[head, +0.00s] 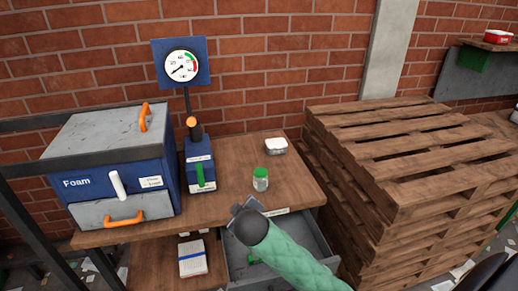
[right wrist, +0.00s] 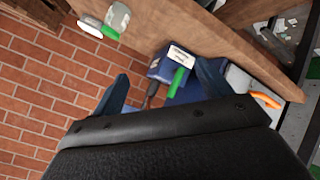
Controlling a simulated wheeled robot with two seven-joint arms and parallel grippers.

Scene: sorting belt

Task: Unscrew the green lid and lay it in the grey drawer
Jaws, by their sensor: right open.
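A small clear jar (head: 260,184) with a green lid (head: 261,172) stands upright on the wooden bench; the lid sits on top. The jar (right wrist: 118,16) and lid (right wrist: 110,32) show upside down at the upper left of the right wrist view. My right gripper (head: 242,206) is in front of and slightly left of the jar, apart from it. Its jaws (right wrist: 163,85) are open with nothing between them. The grey drawer (head: 312,238) under the bench front is pulled open, partly hidden by my right forearm. My left gripper is not in view.
A blue device (head: 200,172) with a green lever and a gauge (head: 181,66) stands left of the jar. A blue Foam box (head: 110,150) has an orange-handled grey drawer. A white container (head: 276,146) lies behind the jar. Stacked pallets (head: 400,160) stand right.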

